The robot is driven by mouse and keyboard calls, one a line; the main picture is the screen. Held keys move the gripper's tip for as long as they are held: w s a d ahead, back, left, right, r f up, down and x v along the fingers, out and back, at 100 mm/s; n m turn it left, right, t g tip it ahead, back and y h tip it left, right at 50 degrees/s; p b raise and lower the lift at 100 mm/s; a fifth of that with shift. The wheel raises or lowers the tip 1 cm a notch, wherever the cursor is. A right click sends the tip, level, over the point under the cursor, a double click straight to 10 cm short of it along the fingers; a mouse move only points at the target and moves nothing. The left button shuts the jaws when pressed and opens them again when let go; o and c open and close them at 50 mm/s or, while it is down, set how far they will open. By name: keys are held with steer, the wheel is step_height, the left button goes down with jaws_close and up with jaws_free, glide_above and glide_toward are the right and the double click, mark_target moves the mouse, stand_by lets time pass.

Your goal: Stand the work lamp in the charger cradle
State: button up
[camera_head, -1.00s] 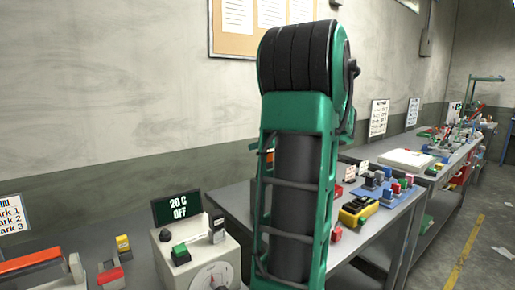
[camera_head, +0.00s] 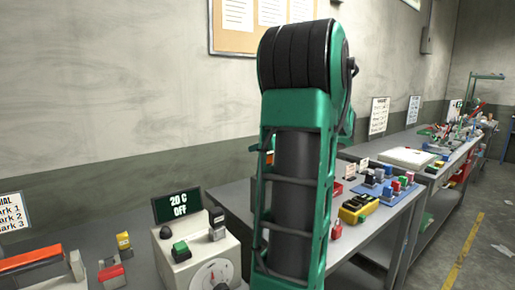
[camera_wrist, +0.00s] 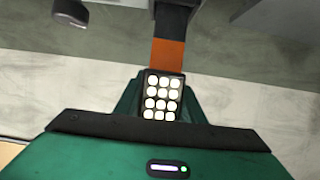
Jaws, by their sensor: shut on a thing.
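In the wrist view the work lamp shows a panel of white round lights (camera_wrist: 162,97), with an orange band and a dark section beyond it toward the top. My gripper (camera_wrist: 163,80) is shut on the lamp; its green sides flank the light panel. The lamp's far end runs out of the frame. In the head view my green arm stands upright in the middle and hides the gripper and lamp. I cannot make out the charger cradle in either view.
On the bench to the right are a yellow device (camera_head: 359,209), a red padlock-like item (camera_head: 336,230) and a blue tray (camera_head: 393,199). The aisle floor is open.

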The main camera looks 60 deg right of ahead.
steer(key=shift+f, duration=0.9)
steer(key=o, duration=1.2)
steer(key=shift+o, duration=0.2)
steer(key=shift+s, duration=0.1)
steer(key=v, duration=1)
steer(key=shift+s+a, duration=0.15)
steer(key=shift+a, duration=0.05)
